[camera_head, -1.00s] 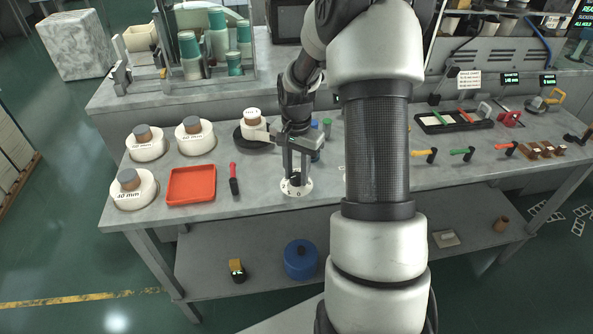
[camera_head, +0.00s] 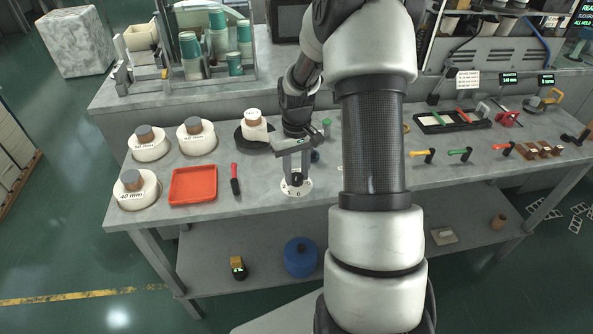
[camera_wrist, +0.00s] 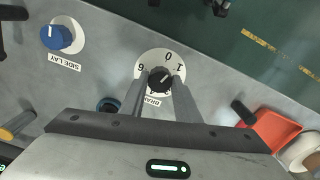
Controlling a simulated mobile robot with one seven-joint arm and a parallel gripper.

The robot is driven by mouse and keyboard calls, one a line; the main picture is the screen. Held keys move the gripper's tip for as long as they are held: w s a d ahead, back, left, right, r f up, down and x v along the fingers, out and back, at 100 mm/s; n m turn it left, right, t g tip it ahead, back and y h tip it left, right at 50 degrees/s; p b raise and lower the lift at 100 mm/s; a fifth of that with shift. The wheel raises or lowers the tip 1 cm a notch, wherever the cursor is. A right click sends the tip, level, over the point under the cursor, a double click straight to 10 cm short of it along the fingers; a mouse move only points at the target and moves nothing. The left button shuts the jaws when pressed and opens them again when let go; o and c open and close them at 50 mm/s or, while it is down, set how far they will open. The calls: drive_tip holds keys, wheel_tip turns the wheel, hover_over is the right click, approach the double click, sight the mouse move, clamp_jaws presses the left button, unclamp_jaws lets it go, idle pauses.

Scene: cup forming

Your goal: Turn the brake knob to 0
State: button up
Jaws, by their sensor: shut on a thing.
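The brake knob (camera_wrist: 159,79) is small and black, on a round white dial (camera_head: 297,190) near the table's front edge. In the wrist view the dial (camera_wrist: 150,58) shows the figures 0, 1 and 6 around the knob. A light mark on the knob slants up and right, roughly toward the 0 and 1 side; its exact reading is too small to tell. My gripper (camera_head: 295,174) points down over the dial and is shut on the knob, one finger on each side. The fingers also show in the wrist view (camera_wrist: 160,86) and cover part of the dial and its label.
A blue side lay knob (camera_wrist: 60,37) sits apart from the dial. A red tray (camera_head: 193,184) and a red-handled tool (camera_head: 235,180) lie left of my gripper. White round weights (camera_head: 148,145) stand farther left. My arm hides part of the table on the right.

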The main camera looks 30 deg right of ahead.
sight(296, 176)
drive_tip(key=shift+n+p, duration=0.4)
drive_tip(key=shift+n, duration=1.5)
drive_tip(key=o, duration=1)
drive_tip(key=shift+o, duration=0.2)
drive_tip(key=shift+r, duration=0.1)
wheel_tip(296, 176, up, 17)
drive_tip(key=p, duration=0.1)
drive_tip(key=shift+r, duration=0.15)
